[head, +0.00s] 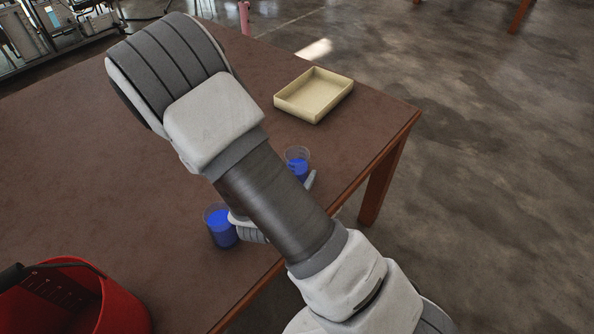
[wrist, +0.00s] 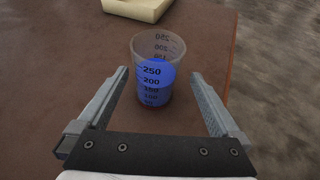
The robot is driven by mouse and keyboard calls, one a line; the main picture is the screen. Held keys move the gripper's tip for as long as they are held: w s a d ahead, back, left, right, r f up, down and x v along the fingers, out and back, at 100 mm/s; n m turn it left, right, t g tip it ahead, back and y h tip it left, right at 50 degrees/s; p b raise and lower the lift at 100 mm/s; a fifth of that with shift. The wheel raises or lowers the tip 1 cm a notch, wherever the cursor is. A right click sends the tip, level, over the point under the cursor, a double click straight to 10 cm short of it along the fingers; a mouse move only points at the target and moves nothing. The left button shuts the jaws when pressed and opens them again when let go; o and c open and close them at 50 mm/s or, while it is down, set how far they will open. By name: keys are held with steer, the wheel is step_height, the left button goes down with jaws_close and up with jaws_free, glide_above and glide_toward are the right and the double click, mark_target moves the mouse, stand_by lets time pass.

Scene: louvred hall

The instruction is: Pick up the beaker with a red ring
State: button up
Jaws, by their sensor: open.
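A clear beaker with blue liquid (head: 298,168) stands upright on the brown table, partly behind my arm in the head view. In the wrist view, a beaker (wrist: 157,75) with blue liquid and dark graduation marks stands between and just ahead of the open fingers of my gripper (wrist: 158,82). Neither finger appears to touch it. A second beaker with blue liquid (head: 221,228) stands nearer, left of my arm. My arm hides most of the gripper in the head view; a grey fingertip shows beside the farther beaker.
The brown table (head: 75,150) has its right edge close to the beakers. A shallow cream tray (head: 314,95) lies beyond them, also at the top of the wrist view (wrist: 135,8). A red bucket (head: 120,310) stands at the lower left. The table's left side is clear.

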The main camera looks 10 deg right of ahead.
steer(key=x, duration=0.7)
steer(key=shift+w+f+b, duration=0.2)
steer(key=shift+w+b, duration=0.2)
steer(key=shift+a, duration=0.1)
steer(key=c, duration=1.5)
steer(key=shift+r, duration=0.15)
